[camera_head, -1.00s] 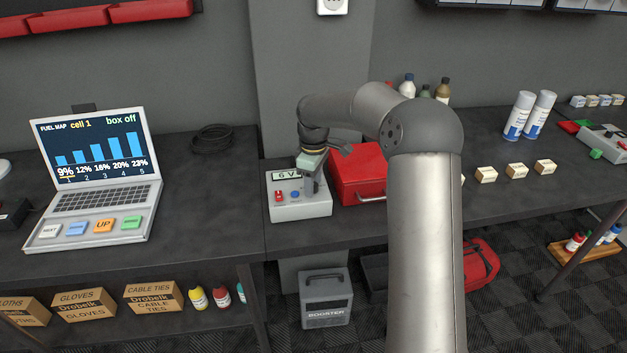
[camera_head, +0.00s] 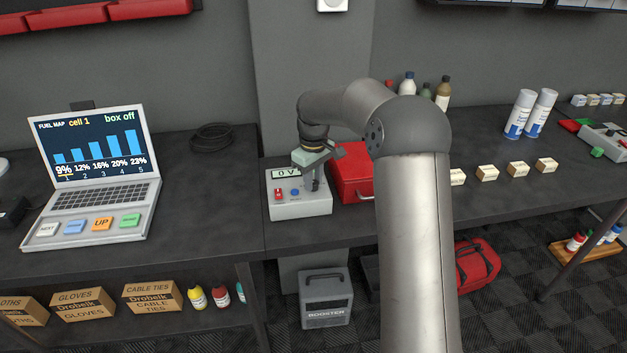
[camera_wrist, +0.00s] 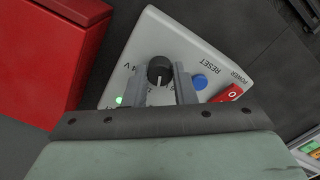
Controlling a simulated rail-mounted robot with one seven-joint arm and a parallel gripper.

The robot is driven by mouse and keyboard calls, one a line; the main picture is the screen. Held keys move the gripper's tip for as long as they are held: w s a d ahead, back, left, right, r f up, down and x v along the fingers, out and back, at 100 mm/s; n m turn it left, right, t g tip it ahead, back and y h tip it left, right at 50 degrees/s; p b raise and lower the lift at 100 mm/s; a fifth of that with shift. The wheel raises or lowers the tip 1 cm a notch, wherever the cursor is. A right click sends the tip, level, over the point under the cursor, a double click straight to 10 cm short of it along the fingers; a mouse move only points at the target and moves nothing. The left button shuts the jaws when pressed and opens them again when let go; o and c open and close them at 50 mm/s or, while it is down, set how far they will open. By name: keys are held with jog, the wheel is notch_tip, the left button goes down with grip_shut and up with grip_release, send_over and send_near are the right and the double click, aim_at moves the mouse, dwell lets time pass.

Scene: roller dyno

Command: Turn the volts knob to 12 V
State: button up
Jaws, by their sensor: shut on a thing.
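The grey-white power box (camera_head: 300,209) stands on the dark bench, left of a red case. Its display (camera_head: 286,173) reads 0 V. In the wrist view, the black volts knob (camera_wrist: 159,69) with a white pointer line sits between the two fingers of my gripper (camera_wrist: 163,80), which is shut on it. Part of the printed scale is hidden by the fingers; a "V" mark shows at the left. In the head view my gripper (camera_head: 313,184) is over the box's right side and hides the knob. A green light (camera_wrist: 120,101) glows on the panel.
A blue RESET button (camera_wrist: 199,82) and a red POWER switch (camera_wrist: 232,93) sit close beside my fingers. The red case (camera_head: 352,172) stands right beside the box.

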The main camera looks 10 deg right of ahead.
jog(key=shift+m+b, duration=0.3)
jog(key=shift+m, duration=2)
jog(key=shift+r, duration=0.1)
jog(key=o, duration=1)
notch_tip(320, 180, up, 17)
jog(key=shift+r+b, duration=0.15)
jog(key=shift+b, duration=0.2)
jog(key=s+f, duration=0.5)
jog(key=s, duration=0.7)
jog(key=s+f+m, duration=0.1)
jog(key=s+f, duration=0.4)
jog(key=s, duration=0.8)
jog(key=s+f+m, duration=0.1)
jog(key=s+f, duration=0.4)
jog(key=s, duration=0.7)
jog(key=shift+s+a+t, duration=0.15)
jog(key=shift+s+t, duration=0.15)
jog(key=shift+s, duration=0.1)
